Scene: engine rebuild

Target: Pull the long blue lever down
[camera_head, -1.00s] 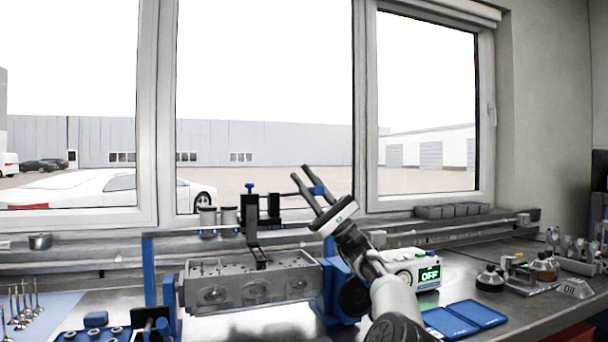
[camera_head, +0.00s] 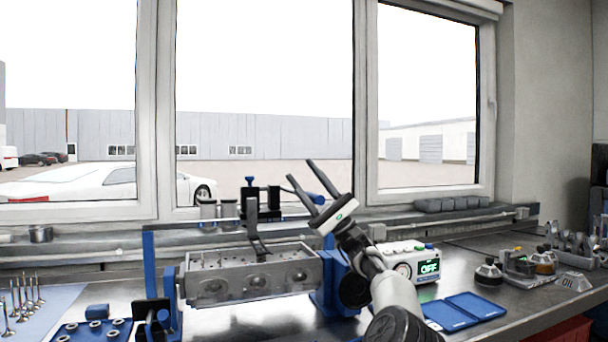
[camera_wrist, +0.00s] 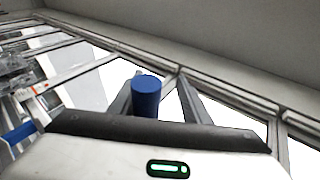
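A blue handle end (camera_head: 325,183), seemingly the long lever's, shows beside the right finger of my gripper (camera_head: 300,170) in the head view. In the wrist view the blue round end (camera_wrist: 146,97) stands between the two fingers of my gripper (camera_wrist: 158,88), nearer the left finger. The fingers are apart and not closed on it. I cannot tell whether the left finger touches it. My gripper points up and left above the bench.
A grey cylinder head (camera_head: 250,277) sits in a blue-ended stand, with a black clamp (camera_head: 262,203) above it. A white device (camera_head: 402,262) reading OFF and a blue open case (camera_head: 464,311) stand right of it. The window is behind.

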